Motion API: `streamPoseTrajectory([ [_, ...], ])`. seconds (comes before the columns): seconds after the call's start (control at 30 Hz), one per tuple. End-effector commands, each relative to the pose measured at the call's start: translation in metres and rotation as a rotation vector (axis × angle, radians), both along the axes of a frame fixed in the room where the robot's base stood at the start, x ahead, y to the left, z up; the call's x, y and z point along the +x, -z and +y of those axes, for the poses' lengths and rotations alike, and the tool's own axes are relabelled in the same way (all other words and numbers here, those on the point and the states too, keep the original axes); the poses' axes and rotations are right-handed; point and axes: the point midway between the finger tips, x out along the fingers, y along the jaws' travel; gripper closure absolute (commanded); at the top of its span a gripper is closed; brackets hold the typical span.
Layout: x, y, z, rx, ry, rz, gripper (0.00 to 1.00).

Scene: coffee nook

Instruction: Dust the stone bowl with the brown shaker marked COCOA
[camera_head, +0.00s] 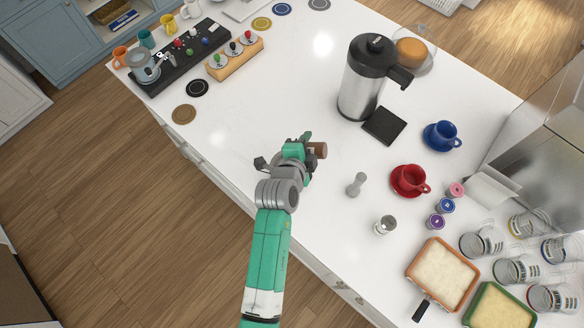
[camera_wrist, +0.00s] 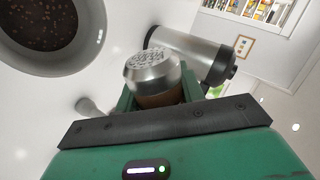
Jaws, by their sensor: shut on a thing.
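My gripper (camera_head: 308,148) is shut on the brown shaker (camera_head: 319,150) above the counter. The shaker is tipped well over, nearly on its side, with its brown end to the right in the head view. Its perforated metal cap (camera_wrist: 152,68) shows in the wrist view, and only a strip of brown body shows behind it. The grey stone bowl (camera_wrist: 91,50) is at the upper left of the wrist view, with dark, reddish-specked contents. The cap is beside the bowl in that picture, apart from its rim. I cannot make out the bowl in the head view.
A steel carafe (camera_head: 360,85) stands beyond my gripper, near a black square mat (camera_head: 384,126). A grey tamper-like object (camera_head: 357,184), a small metal cup (camera_head: 386,225) and a red cup (camera_head: 412,179) are to the right.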

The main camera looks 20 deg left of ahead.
Motion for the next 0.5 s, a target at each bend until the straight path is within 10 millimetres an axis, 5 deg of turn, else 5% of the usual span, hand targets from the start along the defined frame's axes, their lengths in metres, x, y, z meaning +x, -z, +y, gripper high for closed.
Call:
streamPoseTrajectory([
  [0.3, 0.000, 0.027, 0.000, 0.000, 0.000, 0.001, 0.84],
  [0.5, 0.000, 0.017, 0.000, 0.000, 0.000, 0.000, 0.84],
])
